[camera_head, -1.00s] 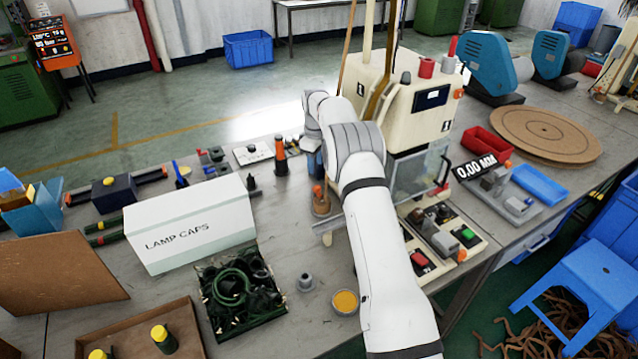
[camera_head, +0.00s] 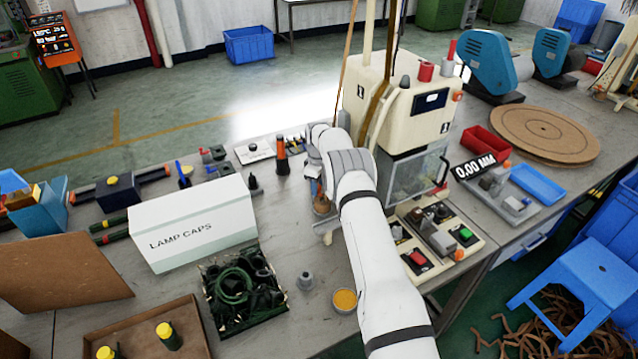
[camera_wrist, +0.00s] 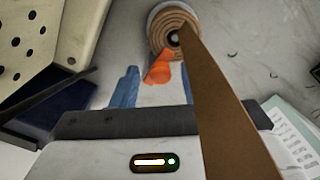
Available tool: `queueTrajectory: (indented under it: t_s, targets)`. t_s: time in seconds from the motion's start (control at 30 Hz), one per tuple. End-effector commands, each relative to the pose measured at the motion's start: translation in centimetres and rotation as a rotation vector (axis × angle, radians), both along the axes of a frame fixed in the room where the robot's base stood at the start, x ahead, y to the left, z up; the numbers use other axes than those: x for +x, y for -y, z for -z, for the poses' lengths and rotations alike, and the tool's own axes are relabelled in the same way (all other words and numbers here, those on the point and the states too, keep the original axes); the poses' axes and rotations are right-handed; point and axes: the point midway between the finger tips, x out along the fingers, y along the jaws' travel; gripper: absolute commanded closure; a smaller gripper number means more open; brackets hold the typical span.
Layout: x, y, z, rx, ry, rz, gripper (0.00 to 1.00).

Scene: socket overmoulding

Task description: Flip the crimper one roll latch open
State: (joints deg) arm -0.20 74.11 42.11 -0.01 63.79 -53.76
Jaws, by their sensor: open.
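Crimper one (camera_head: 388,110) is the cream machine marked 1 at the back of the bench. A roll of brown strip (camera_head: 322,204) stands at its left foot, partly hidden by my arm. In the wrist view the roll (camera_wrist: 172,30) is at top centre, with the orange roll latch (camera_wrist: 158,69) at its near side. My gripper (camera_wrist: 157,82) has its two blue fingers apart, with nothing gripped. The latch appears just beyond the fingertips, between their lines. I cannot tell whether they touch it.
A white lamp caps box (camera_head: 192,225) stands left of my arm. A tray of dark parts (camera_head: 242,290) and a yellow-filled cup (camera_head: 344,300) are nearer. The button panel (camera_head: 437,240) lies right of my arm. A dark tool (camera_head: 282,155) with an orange top stands behind the roll.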

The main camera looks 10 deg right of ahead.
Motion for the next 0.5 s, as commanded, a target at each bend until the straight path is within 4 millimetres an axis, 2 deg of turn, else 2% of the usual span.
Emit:
queueTrajectory:
  t_s: [0.17,0.5]
  targets:
    - [0.00,0.03,0.00,0.000,0.000,0.000,0.61]
    - [0.01,0.06,-0.02,0.000,0.000,0.001,0.89]
